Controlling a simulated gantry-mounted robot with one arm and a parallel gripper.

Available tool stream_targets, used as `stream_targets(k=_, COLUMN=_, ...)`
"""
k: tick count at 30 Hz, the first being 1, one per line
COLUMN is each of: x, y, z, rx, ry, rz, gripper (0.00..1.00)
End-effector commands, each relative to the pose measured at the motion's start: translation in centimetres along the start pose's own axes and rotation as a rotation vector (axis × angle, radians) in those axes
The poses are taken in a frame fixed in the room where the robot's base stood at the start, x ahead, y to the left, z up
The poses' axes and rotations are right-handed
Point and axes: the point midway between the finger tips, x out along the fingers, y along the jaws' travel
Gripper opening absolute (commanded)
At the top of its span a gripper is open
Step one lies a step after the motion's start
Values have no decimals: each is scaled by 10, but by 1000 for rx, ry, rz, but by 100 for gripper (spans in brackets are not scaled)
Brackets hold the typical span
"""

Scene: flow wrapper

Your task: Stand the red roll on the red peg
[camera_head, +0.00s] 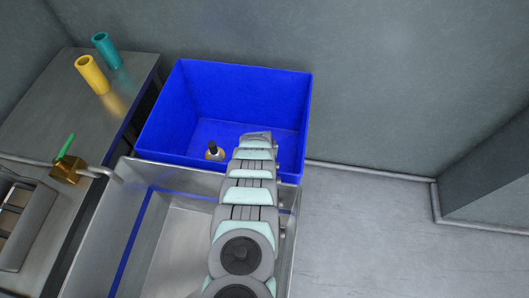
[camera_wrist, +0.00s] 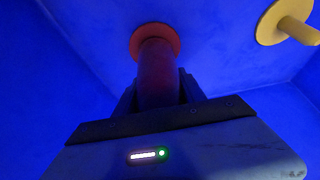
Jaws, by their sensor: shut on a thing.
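In the wrist view, my gripper (camera_wrist: 157,80) is shut on the red roll (camera_wrist: 158,70), with one dark finger on each side of it. The roll's far end points at a red disc (camera_wrist: 144,29) on the blue floor, which looks like the red peg's base. The peg's post is not visible. The roll's end overlaps the disc in the picture, and I cannot tell whether they touch. In the head view, my arm reaches into the blue bin (camera_head: 164,108) and hides my gripper, the red roll and the red peg.
A yellow peg (camera_wrist: 296,30) on a pale yellow disc stands to the right in the wrist view. A dark-topped object (camera_head: 213,149) stands in the bin left of my arm. A yellow roll (camera_head: 92,75) and a teal roll (camera_head: 107,51) stand on the bench (camera_head: 55,100).

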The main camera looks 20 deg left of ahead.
Motion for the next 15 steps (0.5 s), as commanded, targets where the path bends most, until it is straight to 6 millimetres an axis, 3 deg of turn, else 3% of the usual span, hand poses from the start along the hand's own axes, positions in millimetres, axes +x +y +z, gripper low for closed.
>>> stream_targets(k=15, x=7, y=0, z=4, rx=0, ry=-1, rz=0, gripper=0)
